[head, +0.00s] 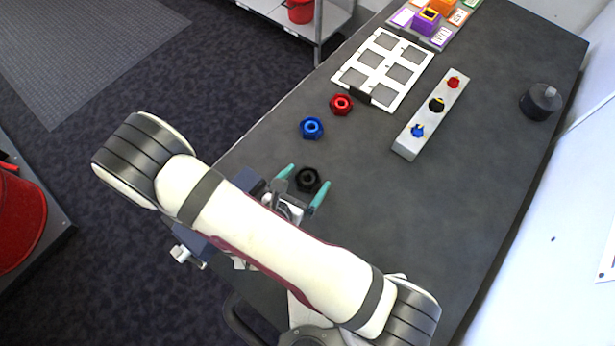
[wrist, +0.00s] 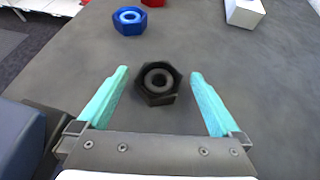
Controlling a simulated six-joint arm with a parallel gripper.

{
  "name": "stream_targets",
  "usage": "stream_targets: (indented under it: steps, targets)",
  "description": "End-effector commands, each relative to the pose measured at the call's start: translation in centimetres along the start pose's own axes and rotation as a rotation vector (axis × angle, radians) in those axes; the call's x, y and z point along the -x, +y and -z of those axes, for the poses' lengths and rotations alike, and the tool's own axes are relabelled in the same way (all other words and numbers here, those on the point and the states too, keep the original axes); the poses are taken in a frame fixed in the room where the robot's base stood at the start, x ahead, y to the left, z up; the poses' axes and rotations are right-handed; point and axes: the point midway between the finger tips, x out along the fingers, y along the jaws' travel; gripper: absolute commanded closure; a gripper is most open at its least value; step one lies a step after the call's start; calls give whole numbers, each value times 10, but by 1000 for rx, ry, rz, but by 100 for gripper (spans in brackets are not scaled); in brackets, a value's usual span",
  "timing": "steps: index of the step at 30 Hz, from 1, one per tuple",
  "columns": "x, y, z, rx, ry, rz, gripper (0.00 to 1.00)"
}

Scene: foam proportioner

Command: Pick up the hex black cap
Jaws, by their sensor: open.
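The hex black cap (head: 308,179) lies on the dark grey table, and it also shows in the wrist view (wrist: 158,84). It is a hexagonal ring with a round hole in its top. My gripper (head: 304,188) is open, with teal fingers. In the wrist view my gripper (wrist: 160,84) has one finger on each side of the cap, with a gap on both sides. The cap sits nearly midway between the fingertips and nothing is held. I cannot tell the exact height of the fingers over the table.
A blue hex cap (head: 311,128) and a red hex cap (head: 341,104) lie beyond the black one. A white block (head: 431,115) with small coloured knobs, a white framed tray (head: 364,56) and a dark round object (head: 540,101) stand farther off.

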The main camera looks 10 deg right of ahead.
Motion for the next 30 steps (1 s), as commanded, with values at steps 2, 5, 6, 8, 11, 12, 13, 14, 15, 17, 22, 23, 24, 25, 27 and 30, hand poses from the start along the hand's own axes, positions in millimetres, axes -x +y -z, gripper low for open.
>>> stream_targets:
  steps: [2, 5, 6, 8, 11, 12, 13, 14, 15, 17, 22, 23, 24, 25, 27, 30]
  targets:
    - [0, 0, 0, 0, 0, -1, 0]
    - [0, 0, 0, 0, 0, -1, 0]
    - [0, 0, 0, 0, 0, -1, 7]
    - [0, 0, 0, 0, 0, -1, 18]
    - [0, 0, 0, 0, 0, -1, 36]
    - [0, 0, 0, 0, 0, -1, 43]
    - [0, 0, 0, 0, 0, -1, 49]
    - [0, 0, 0, 0, 0, -1, 54]
    - [0, 0, 0, 0, 0, -1, 61]
    - [0, 0, 0, 0, -1, 0, 72]
    - [0, 0, 0, 0, -1, 0, 85]
    - [0, 0, 0, 0, -1, 0, 85]
    - [0, 0, 0, 0, -1, 0, 85]
    - [0, 0, -1, 0, -1, 0, 85]
    - [2, 1, -4, -1, -1, -1, 85]
    - [9, 1, -16, -5, -1, -2, 86]
